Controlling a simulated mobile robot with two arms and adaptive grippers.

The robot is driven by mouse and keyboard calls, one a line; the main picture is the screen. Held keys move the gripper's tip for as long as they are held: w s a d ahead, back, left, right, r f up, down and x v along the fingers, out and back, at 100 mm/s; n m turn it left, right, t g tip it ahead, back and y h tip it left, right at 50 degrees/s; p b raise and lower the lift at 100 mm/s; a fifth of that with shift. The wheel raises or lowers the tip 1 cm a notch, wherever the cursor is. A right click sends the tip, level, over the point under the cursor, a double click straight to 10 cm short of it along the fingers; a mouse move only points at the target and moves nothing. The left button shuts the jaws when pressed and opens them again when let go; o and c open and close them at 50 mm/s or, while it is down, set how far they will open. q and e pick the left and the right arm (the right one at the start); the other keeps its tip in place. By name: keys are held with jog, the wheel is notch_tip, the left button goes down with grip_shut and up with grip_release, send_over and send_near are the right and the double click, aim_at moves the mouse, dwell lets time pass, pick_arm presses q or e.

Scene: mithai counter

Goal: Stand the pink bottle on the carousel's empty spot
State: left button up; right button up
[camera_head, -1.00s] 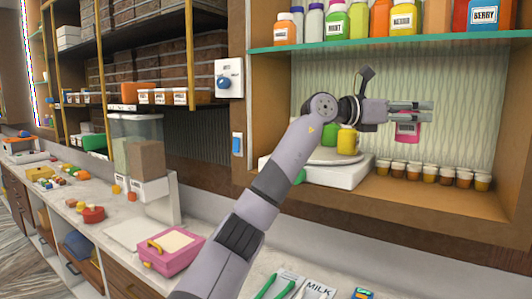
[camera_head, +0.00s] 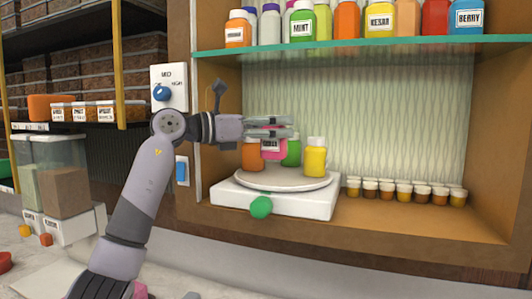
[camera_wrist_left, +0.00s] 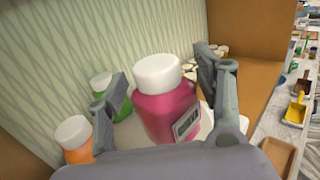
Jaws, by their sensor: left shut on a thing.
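The pink bottle (camera_head: 272,149) with a white cap is in my left gripper (camera_head: 280,128), whose fingers sit around its upper part. In the left wrist view the pink bottle (camera_wrist_left: 168,105) is upright between the two fingers. The carousel (camera_head: 290,178) is a round pale plate on a white base in the alcove. An orange bottle (camera_head: 250,154), a green bottle (camera_head: 293,152) and a yellow bottle (camera_head: 315,160) stand on it. The pink bottle overlaps the plate in view; I cannot tell whether its base touches. My right gripper is not in view.
A green knob (camera_head: 261,207) sits at the front of the carousel base. Several small cups (camera_head: 405,191) stand in a row to the right. A teal-edged shelf (camera_head: 370,48) with several bottles is above my left gripper. The alcove's front ledge is clear.

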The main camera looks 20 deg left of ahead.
aim_at(272, 149)
pick_arm(q)
jog(key=shift+f, duration=0.3)
jog(key=f, duration=0.4)
jog(key=shift+w+a+p, duration=0.1)
jog(key=shift+a+p, duration=0.15)
jog(key=shift+p, duration=0.15)
jog(key=shift+f, duration=0.4)
jog(key=o, duration=1.3)
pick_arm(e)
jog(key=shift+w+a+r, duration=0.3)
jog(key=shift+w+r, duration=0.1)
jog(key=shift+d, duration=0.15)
